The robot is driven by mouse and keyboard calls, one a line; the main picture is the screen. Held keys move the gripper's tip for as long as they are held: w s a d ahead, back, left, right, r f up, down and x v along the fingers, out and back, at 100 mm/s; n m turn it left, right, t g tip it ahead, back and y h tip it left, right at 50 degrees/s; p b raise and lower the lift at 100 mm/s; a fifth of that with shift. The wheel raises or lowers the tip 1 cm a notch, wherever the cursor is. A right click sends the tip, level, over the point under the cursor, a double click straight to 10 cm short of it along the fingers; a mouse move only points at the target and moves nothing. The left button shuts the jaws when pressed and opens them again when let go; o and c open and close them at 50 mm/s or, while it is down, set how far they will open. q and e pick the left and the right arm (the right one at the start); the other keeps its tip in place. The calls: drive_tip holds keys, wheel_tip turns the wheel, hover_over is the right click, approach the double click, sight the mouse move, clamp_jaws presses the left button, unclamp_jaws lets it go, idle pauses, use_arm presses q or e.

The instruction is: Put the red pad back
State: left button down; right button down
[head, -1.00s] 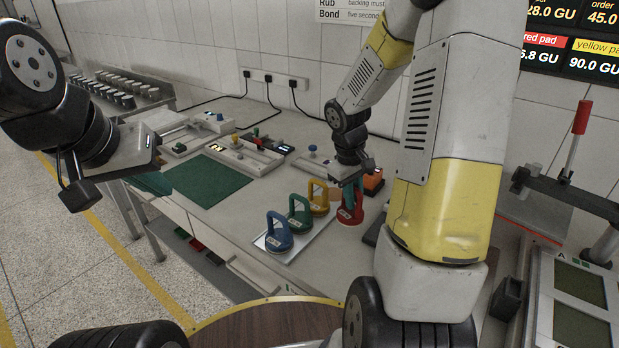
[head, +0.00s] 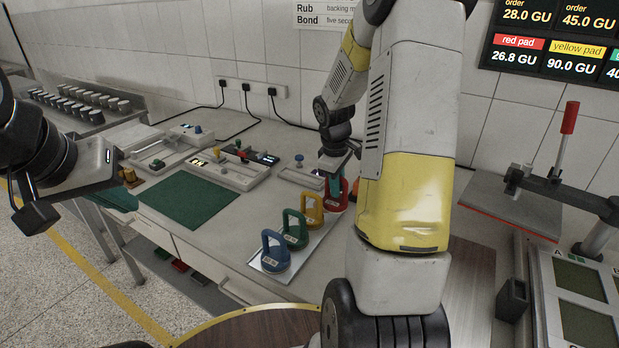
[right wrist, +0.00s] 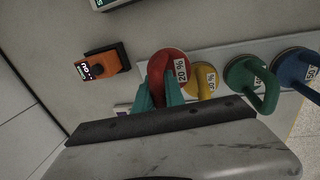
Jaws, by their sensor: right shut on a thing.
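The red pad (head: 339,198), a round suction-type pad with a loop handle, is at the far end of the row of pads, partly hidden by my right arm. My right gripper (head: 335,183) is shut on its handle from above. In the right wrist view the red pad (right wrist: 169,64) with a "20 %" label sits between the teal fingers (right wrist: 160,93), beside the yellow pad (right wrist: 202,80). I cannot tell whether it touches the pale tray (head: 268,265).
The yellow (head: 313,210), green (head: 295,230) and blue (head: 275,252) pads stand in a row on the tray. An orange device (right wrist: 103,63) lies near the red pad. A green mat (head: 187,200) is clear. A lever press (head: 562,180) stands at right.

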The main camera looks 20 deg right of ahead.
sight(327, 186)
drive_tip(key=shift+w+a+f, duration=0.1)
drive_tip(key=shift+w+f, duration=0.55)
drive_tip(key=shift+w, duration=0.4)
drive_tip(key=shift+w+a+f, duration=0.15)
drive_tip(key=shift+w+f, duration=0.55)
drive_tip(key=shift+w, duration=0.3)
drive_tip(key=shift+w+a+f, duration=0.1)
drive_tip(key=shift+w+f, duration=0.55)
drive_tip(key=shift+w, duration=0.4)
drive_tip(key=shift+f, duration=0.1)
drive_tip(key=c, duration=1.4)
unclamp_jaws()
drive_tip(key=shift+f, duration=0.1)
wheel_tip(327, 186, up, 12)
drive_tip(key=s+a, duration=0.2)
drive_tip(key=s+a+r+m+t+y, duration=0.1)
drive_tip(key=s+a+r+m, duration=0.15)
drive_tip(key=s+r, duration=0.3)
drive_tip(key=s+a+r+m+t, duration=0.1)
drive_tip(key=s+a+r, duration=0.3)
drive_tip(key=s+r, duration=0.15)
drive_tip(key=s+a+r+m+t+y, duration=0.1)
drive_tip(key=s+a+m, duration=0.1)
drive_tip(key=s, duration=0.5)
drive_tip(key=s+a+r+m+t+y, duration=0.1)
drive_tip(key=s+a+m, duration=0.1)
drive_tip(key=s+a, duration=0.2)
drive_tip(key=s, duration=0.3)
drive_tip(key=shift+a+t+y, duration=0.2)
drive_tip(key=shift+t+y, duration=0.2)
